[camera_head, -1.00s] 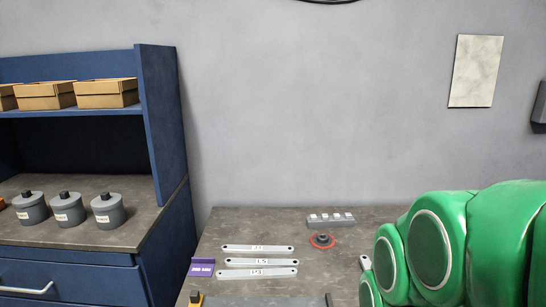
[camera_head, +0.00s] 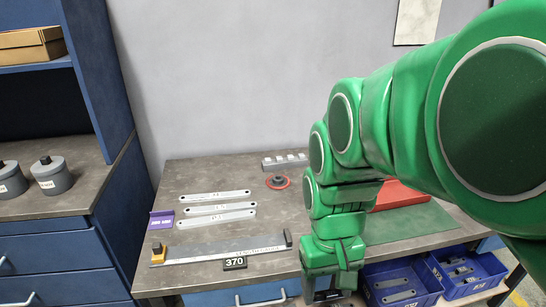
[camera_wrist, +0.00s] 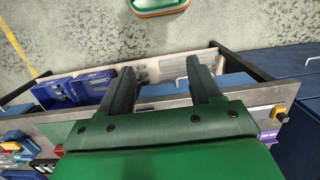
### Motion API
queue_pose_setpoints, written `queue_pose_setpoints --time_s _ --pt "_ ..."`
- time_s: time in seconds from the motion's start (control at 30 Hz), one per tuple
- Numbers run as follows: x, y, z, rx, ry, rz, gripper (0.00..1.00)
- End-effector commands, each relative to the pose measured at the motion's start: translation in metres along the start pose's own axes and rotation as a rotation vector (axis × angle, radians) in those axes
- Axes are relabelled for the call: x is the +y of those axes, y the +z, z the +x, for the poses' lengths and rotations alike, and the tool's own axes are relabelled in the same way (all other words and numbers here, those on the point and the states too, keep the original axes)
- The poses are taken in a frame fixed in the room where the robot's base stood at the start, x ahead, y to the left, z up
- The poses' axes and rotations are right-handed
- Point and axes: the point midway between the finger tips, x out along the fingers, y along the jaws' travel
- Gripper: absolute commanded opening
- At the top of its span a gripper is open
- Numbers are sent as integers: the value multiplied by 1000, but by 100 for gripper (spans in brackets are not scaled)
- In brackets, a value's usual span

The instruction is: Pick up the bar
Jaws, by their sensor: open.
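Three flat pale-grey bars with rounded ends and small labels lie side by side on the left of the workbench: a far bar (camera_head: 232,194), a middle bar (camera_head: 240,206) and a near bar (camera_head: 240,215). Their labels are too small to read surely. My gripper (camera_wrist: 163,88) is open and empty in the wrist view, its two dark fingers apart. In the head view it hangs at the bench's front edge, right of and nearer than the bars; its fingertips are partly hidden there. I cannot make out the three bars in the wrist view.
A long rule (camera_head: 200,252) with an orange-black stop (camera_head: 158,253) and a "370" tag (camera_head: 234,263) lies before the bars. A purple label plate (camera_head: 161,219) stands left. A red-rimmed disc (camera_head: 277,182) and grey block (camera_head: 284,161) sit behind. Blue bins (camera_head: 400,284) stand below right.

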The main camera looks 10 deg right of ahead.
Motion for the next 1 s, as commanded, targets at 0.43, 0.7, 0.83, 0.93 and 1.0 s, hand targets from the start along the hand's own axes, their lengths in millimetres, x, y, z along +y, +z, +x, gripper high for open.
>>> queue_pose_setpoints --time_s 0.43,0.7,0.83,0.93,1.0 --pt "25 -109 -11 33 -8 -9 64" --pt "47 -174 -9 57 -11 -11 64" --pt "60 -205 -5 68 -12 -10 64" --pt "70 -227 0 73 -12 -9 64" --pt "77 -244 3 80 -12 -9 64"
